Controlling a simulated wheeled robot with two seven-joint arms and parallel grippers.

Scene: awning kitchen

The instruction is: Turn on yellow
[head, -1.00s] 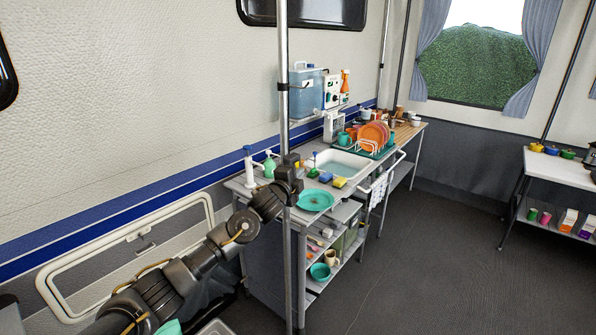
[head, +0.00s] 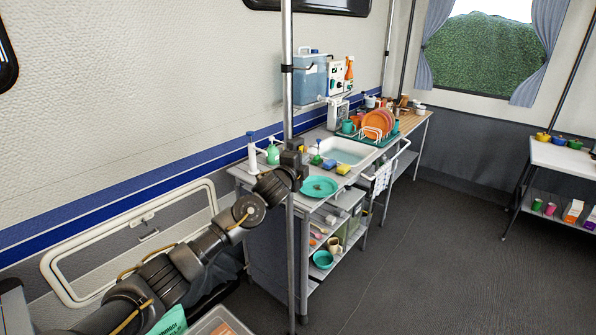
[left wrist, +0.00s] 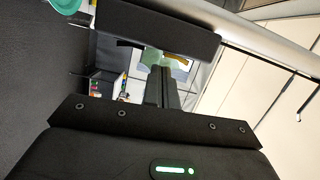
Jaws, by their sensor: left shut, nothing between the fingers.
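A white control box (head: 337,76) with small coloured marks hangs on the wall beside the blue water tank (head: 308,79). I cannot make out a yellow switch or lamp on it. My left gripper (head: 297,158) is by the upright metal pole, at the near left end of the sink counter and well short of the box. In the left wrist view its fingers (left wrist: 161,86) are together with nothing between them. A small yellowish patch shows just beyond the fingertips, too unclear to name. My right gripper is in neither view.
The metal pole (head: 289,235) stands close to my left gripper. The counter holds a teal plate (head: 319,187), a yellow sponge (head: 343,169), soap bottles, a sink (head: 345,151) and a dish rack with orange plates (head: 378,124). The floor (head: 430,240) to the right is clear.

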